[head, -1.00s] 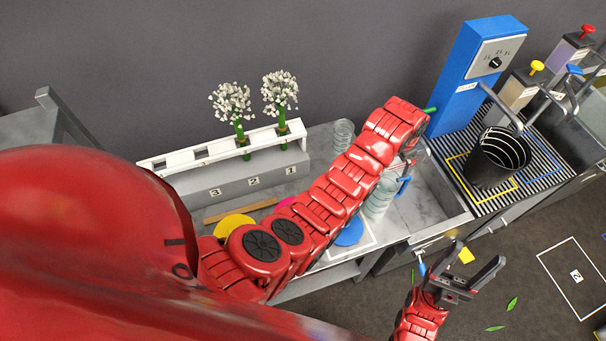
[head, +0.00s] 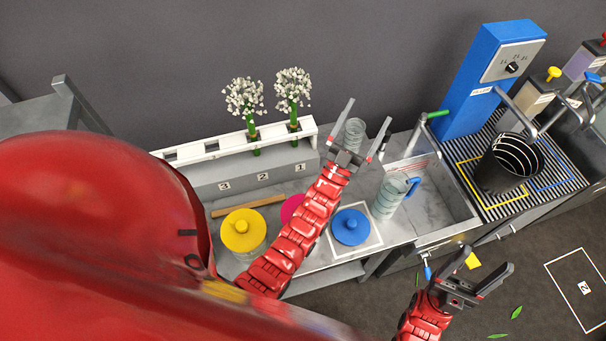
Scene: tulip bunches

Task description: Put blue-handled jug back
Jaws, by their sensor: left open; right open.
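The blue-handled jug (head: 390,196) is clear and ribbed. It stands upright on the grey bench, left of the sink basin, with its blue handle (head: 413,186) to the upper right. My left gripper (head: 370,110) is open and empty, up and left of the jug and apart from it, with its fingers pointing toward the back wall. My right gripper (head: 491,259) is open and empty, low at the right, beyond the bench's front edge.
A white-outlined square (head: 375,240) beside the jug holds a blue-lidded pot (head: 350,227). A yellow-lidded pot (head: 243,231) stands further left. A clear glass (head: 353,133) is behind my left gripper. A rack (head: 215,147) holds white flowers. A black bucket (head: 505,166) stands right of the sink (head: 440,205).

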